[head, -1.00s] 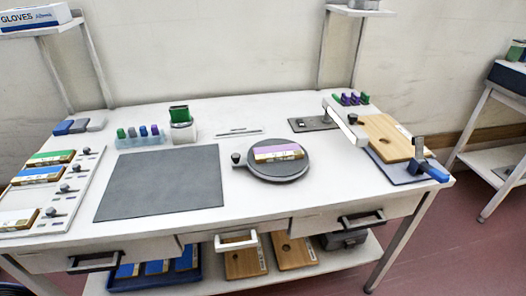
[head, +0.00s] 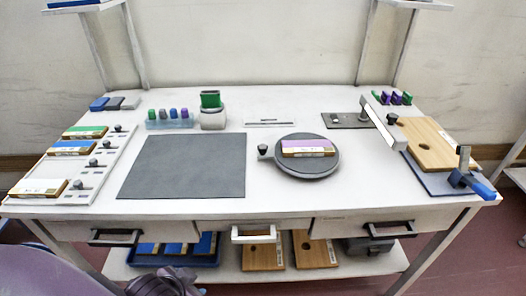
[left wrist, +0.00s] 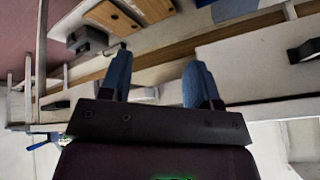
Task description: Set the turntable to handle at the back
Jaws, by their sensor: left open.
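The turntable (head: 308,168) is a round dark grey disc on the workbench, right of the middle in the head view. Its handle, a black knob on a small tab (head: 264,152), sticks out at the disc's left side. A wooden block with a purple and white top (head: 307,148) lies on the disc. My left gripper (left wrist: 160,82) shows in the left wrist view, with two blue fingers apart and nothing between them. It is away from the turntable, which that view does not show. My right gripper is in neither view.
A dark grey mat (head: 183,166) lies left of the turntable. A clamp with a white bar (head: 398,122) and a wooden board (head: 428,143) stand to the right. A white cup with a green block (head: 212,112) is behind. The bench front between mat and turntable is clear.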

